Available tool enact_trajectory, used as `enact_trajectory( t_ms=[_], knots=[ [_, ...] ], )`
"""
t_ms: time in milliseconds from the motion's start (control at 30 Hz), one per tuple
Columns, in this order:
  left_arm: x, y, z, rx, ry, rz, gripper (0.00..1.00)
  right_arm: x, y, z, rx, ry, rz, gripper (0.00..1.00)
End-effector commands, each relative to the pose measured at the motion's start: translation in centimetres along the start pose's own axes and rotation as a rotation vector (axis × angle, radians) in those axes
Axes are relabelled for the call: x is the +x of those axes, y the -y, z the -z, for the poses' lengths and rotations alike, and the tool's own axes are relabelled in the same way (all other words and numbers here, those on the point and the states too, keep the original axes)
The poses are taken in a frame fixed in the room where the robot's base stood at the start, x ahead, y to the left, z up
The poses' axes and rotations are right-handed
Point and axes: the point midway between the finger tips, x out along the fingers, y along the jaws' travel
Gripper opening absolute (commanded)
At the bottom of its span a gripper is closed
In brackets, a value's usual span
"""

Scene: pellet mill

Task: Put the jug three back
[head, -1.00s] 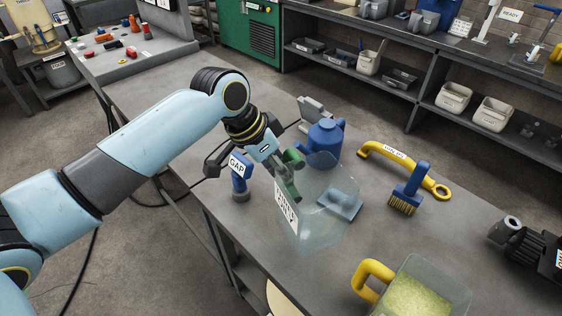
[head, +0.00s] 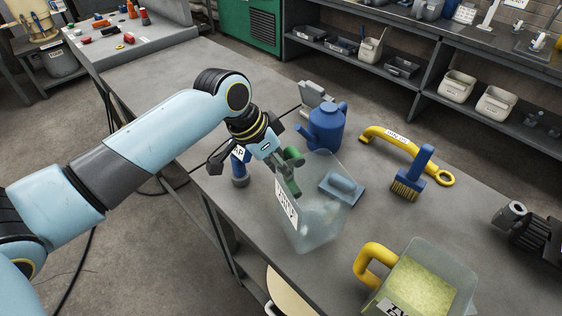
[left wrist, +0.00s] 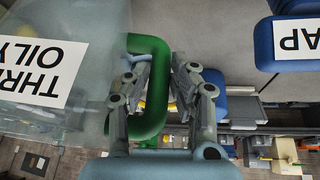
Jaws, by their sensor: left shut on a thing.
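Jug three is a clear, empty-looking jug (head: 322,222) with a green handle and a white label, partly readable as "THREE OILY" in the left wrist view (left wrist: 38,68). In the head view it is slightly tilted near the table's front edge; I cannot tell if its base touches the table. My left gripper (head: 290,180) is shut on the green handle (left wrist: 152,112), with its fingers in the left wrist view (left wrist: 158,85). A second jug with a yellow handle (head: 375,264) holds pale yellow-green material at the lower right. My right gripper is not in view.
Close behind the jug lie a blue float-like tool (head: 341,187) and a blue can (head: 326,128). A blue labelled tool (head: 240,172) stands to its left. A yellow-handled bar (head: 397,144) and a blue brush (head: 412,175) lie right. The table (head: 170,90) is bare at the far left.

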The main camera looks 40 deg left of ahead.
Motion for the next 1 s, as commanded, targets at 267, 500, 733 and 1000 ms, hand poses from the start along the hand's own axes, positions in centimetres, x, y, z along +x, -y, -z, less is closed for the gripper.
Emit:
enact_trajectory(
  t_ms=[267, 500, 733, 1000],
  knots=[
    [0.2, 0.0, -0.1, -0.001, 0.000, -0.001, 0.00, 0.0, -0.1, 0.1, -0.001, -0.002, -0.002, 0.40],
    [0.8, 0.0, -0.4, -0.001, -0.001, 0.000, 0.00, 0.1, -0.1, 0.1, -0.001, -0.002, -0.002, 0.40],
    [0.8, 0.0, -0.4, 0.000, -0.001, 0.000, 0.00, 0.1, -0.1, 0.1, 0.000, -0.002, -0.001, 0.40],
    [1.0, 0.1, -0.5, 0.000, -0.001, 0.000, 0.00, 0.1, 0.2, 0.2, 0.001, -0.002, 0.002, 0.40]
  ],
)
